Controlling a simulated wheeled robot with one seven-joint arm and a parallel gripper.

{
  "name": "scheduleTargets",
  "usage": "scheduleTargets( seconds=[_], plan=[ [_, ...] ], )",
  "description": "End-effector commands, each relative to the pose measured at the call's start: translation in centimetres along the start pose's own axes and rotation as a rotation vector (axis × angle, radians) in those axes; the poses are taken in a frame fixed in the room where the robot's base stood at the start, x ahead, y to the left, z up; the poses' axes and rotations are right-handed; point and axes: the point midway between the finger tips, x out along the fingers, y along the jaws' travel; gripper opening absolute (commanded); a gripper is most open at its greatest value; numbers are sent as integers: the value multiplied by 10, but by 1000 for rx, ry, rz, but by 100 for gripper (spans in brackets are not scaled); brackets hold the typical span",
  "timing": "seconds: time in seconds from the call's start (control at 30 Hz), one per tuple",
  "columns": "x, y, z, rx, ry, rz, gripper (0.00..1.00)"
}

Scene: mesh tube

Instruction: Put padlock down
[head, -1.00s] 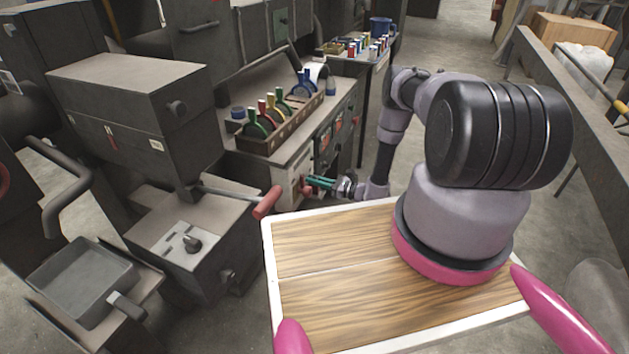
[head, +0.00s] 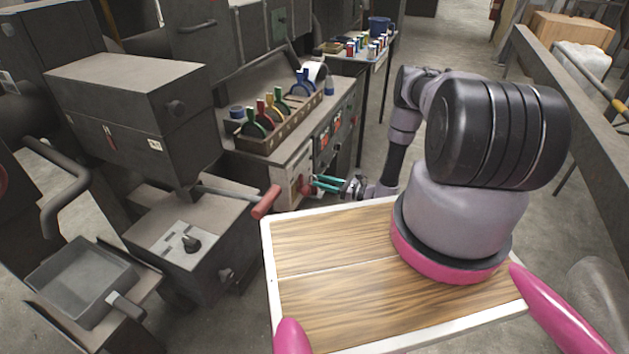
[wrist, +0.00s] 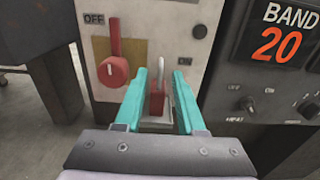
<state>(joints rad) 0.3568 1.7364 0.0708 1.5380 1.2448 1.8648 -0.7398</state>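My gripper (head: 318,184) reaches toward the front of the bench cabinet, and its two teal fingers stand apart. In the wrist view the open gripper (wrist: 159,73) straddles a small red padlock (wrist: 157,104) with a pale grey shackle. The padlock is upright, close in front of the pale switch panel (wrist: 202,14), above a light ledge-like piece. The fingers partly hide it, and I cannot tell whether it rests on that piece or hangs. In the head view only a small red patch shows by the fingertips.
A dark unit marked BAND 20 (wrist: 280,45) is close on the right. In the head view a red-handled machine (head: 268,202) stands left of my arm, and a tool tray (head: 283,122) sits above.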

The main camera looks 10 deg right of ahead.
Motion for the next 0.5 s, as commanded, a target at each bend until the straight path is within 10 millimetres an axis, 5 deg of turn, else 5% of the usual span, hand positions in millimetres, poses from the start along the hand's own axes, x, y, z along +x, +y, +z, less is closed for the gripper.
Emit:
scheduleTargets(
  seconds=[0.2, 0.5],
  plan=[
    [-50, -1, 0, 1, 0, -5, 38],
    [-83, 0, 0, 1, 0, -1, 38]
  ],
)
